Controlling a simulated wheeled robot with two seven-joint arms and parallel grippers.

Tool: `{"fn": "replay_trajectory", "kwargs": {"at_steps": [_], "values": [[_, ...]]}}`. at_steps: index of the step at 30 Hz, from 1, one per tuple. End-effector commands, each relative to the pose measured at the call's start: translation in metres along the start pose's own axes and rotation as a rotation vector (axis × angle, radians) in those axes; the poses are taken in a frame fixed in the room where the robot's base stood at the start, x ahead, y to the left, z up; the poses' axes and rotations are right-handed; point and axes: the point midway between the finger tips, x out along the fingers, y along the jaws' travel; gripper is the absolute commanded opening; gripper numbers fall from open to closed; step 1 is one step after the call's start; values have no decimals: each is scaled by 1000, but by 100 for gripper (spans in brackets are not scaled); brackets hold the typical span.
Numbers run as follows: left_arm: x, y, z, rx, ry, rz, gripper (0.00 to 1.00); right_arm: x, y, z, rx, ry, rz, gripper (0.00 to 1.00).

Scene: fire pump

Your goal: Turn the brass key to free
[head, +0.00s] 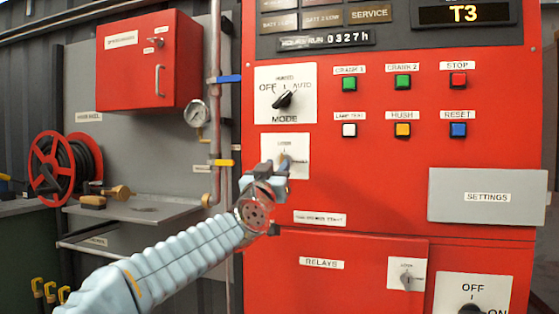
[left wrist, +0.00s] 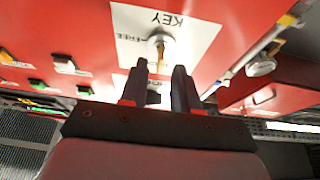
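The brass key (left wrist: 161,50) sits in a round lock on a white plate (left wrist: 122,20) on the red panel. In the left wrist view the plate appears turned over, with KEY above the lock and FREE to its left. In the head view the plate (head: 267,143) is partly covered by my left gripper (head: 278,165). In the left wrist view the gripper (left wrist: 161,80) has its two fingers apart, with a gap between them. The key's end lies at the gap near the fingertips, with no clear contact. My right gripper is not seen.
The mode knob (head: 284,99) is above the plate, and several push buttons (head: 403,130) are to the upper right. A copper pipe (head: 216,120) with a blue and a yellow lever runs just left of the panel. A second lock plate (head: 406,265) is on the relays door.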

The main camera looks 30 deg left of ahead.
Motion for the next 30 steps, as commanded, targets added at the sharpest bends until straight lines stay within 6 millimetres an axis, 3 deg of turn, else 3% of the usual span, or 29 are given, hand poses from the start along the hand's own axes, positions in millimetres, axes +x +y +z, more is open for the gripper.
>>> {"fn": "replay_trajectory", "kwargs": {"at_steps": [6, 16, 22, 30], "values": [[26, 0, 0, 1, 0, -1, 31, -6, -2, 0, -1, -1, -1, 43], [30, 0, 1, 0, 0, 0, 31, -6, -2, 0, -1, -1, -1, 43], [30, 0, 1, 0, -1, 0, 2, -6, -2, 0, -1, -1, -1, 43], [30, 0, 1, 4, -1, 2, 0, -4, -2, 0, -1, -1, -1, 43]]}}
